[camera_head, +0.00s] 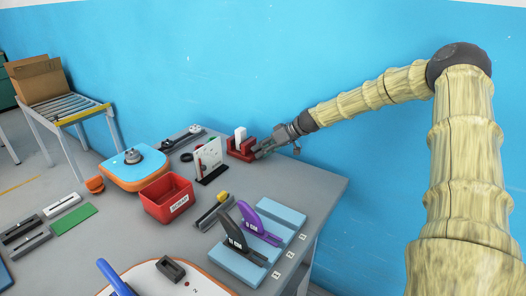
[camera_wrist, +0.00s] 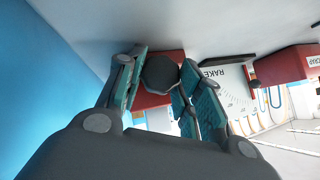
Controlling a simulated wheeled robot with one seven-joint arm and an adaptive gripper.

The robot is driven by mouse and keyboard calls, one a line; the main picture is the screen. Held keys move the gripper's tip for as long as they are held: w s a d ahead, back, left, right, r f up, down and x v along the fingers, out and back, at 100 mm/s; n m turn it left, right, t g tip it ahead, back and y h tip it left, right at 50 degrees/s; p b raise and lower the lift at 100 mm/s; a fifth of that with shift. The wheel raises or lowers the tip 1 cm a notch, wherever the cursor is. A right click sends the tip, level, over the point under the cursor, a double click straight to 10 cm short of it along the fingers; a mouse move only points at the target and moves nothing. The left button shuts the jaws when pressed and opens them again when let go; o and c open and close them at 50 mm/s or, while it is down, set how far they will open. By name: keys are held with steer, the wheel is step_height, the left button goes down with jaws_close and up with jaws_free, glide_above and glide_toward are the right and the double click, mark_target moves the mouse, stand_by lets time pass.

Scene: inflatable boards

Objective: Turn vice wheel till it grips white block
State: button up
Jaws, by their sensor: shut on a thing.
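The red vice (camera_head: 240,153) stands near the back edge of the grey table, by the blue wall. The white block (camera_head: 240,135) sits upright in it, between its red jaws; I cannot tell whether the jaws touch it. My gripper (camera_head: 262,150) is at the right side of the vice. In the wrist view my gripper (camera_wrist: 160,85) is shut on the dark vice wheel (camera_wrist: 159,73), with a teal finger on each side. The red vice body (camera_wrist: 150,101) shows behind the wheel. The white block shows only doubtfully in the wrist view.
A white upright panel (camera_head: 208,157) stands left of the vice. A red bin (camera_head: 168,198), an orange and blue board (camera_head: 135,170) and light-blue bases with black (camera_head: 233,233) and purple (camera_head: 256,222) parts lie nearer. The table right of the vice is clear.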

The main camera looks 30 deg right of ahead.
steer(key=o, duration=1)
steer(key=shift+d, duration=0.15)
steer(key=shift+o, duration=0.2)
steer(key=shift+a, duration=0.2)
